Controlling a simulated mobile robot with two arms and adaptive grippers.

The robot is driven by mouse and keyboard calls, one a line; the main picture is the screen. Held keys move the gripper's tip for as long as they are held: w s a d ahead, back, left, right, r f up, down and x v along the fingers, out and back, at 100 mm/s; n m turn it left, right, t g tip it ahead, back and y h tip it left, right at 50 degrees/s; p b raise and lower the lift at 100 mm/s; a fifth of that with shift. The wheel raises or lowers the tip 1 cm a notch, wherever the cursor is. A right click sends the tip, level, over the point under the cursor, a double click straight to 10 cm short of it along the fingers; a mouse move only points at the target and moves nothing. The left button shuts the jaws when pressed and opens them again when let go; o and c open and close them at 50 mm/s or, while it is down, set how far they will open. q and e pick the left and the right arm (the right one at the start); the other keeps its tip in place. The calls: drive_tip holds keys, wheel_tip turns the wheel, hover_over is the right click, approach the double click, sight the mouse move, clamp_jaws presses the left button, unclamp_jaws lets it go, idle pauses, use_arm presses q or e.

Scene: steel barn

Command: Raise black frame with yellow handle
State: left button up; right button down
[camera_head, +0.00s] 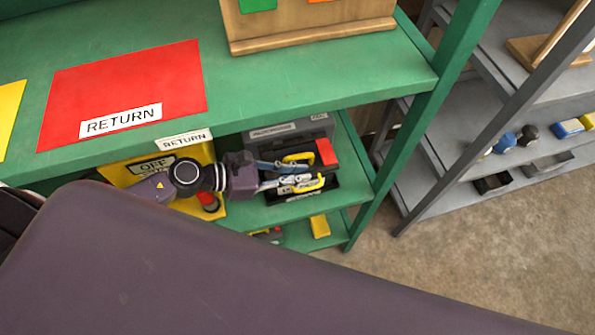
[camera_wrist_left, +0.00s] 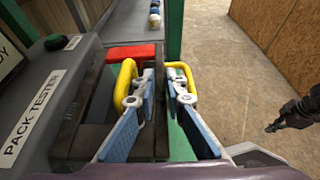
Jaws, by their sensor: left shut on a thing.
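The black frame (camera_head: 321,189) sits on the lower green shelf, in front of a grey box, with a red block (camera_head: 326,151) at its far right end. Its yellow handle (camera_head: 308,183) rises at the near side. In the left wrist view the handle (camera_wrist_left: 126,82) shows beside and beyond the blue-padded fingers (camera_wrist_left: 165,92), with the red block (camera_wrist_left: 130,53) behind. The fingers hide part of the handle. A dark gripper, seemingly my right one (camera_wrist_left: 290,116), shows small at the right edge.
The green upper shelf (camera_head: 300,80) overhangs the frame, with a red RETURN panel (camera_head: 125,90). The grey PACK TESTER box (camera_wrist_left: 40,100) stands close beside it. A yellow OFF box (camera_head: 125,175) is to the left.

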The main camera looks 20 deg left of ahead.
use_arm(q)
drive_tip(key=shift+w+a+r+p, duration=0.15)
drive_tip(key=shift+r+p, duration=0.25)
drive_tip(key=shift+r, duration=0.5)
drive_tip(key=shift+f, duration=0.1)
drive_tip(key=shift+w, duration=0.1)
